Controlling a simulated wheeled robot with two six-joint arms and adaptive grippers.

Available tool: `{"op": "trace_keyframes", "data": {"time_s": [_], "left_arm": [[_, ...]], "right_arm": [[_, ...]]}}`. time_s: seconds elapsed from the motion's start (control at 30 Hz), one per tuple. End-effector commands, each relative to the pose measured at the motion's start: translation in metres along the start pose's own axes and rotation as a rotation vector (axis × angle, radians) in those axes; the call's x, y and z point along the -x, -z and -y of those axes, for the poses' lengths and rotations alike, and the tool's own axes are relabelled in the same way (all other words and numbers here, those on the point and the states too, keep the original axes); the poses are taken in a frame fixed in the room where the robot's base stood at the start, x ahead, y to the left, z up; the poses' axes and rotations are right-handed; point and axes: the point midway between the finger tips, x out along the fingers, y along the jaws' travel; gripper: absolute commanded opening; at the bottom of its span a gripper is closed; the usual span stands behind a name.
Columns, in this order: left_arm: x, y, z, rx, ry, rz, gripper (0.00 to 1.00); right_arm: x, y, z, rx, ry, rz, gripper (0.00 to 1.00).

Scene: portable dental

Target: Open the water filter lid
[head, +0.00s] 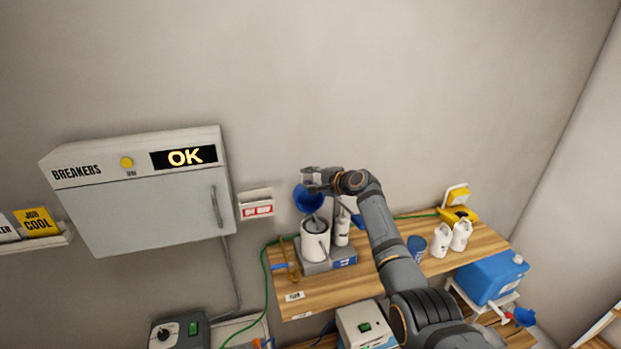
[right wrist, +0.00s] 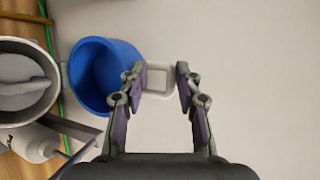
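The water filter looks like a white canister (head: 315,240) on a grey base on the wooden shelf. Its top is uncovered, and its grey inside shows in the right wrist view (right wrist: 25,85). A blue hollow lid (head: 306,200) stands tipped up above and behind the canister, its open side showing. In the right wrist view the blue lid (right wrist: 92,75) has a pale loop handle (right wrist: 160,82) at its right. My right gripper (head: 312,178) is at the lid's top; its fingers (right wrist: 159,72) are apart, one on each side of the handle, with gaps visible. My left gripper is out of view.
A white bottle (head: 342,230) stands beside the canister. A blue cup (head: 416,248) and white jugs (head: 441,240) stand farther right on the wooden shelf (head: 325,294). A breaker cabinet (head: 150,205) is on the wall at left. The wall above is clear.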

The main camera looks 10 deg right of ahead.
Motion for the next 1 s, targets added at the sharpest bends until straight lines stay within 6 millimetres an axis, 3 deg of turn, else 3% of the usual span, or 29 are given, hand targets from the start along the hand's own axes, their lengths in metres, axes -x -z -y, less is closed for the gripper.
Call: {"op": "trace_keyframes", "data": {"time_s": [0.27, 0.73, 1.0], "left_arm": [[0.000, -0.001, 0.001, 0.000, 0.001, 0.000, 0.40], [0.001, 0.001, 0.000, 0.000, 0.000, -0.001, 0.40], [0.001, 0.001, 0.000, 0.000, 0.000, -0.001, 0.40]], "right_arm": [[0.009, 0.002, 0.002, 0.004, 0.004, -0.002, 0.33], [0.097, 0.001, 0.000, 0.003, 0.000, -0.003, 0.33], [0.118, -0.001, -0.001, 0.000, -0.002, 0.001, 0.33]]}}
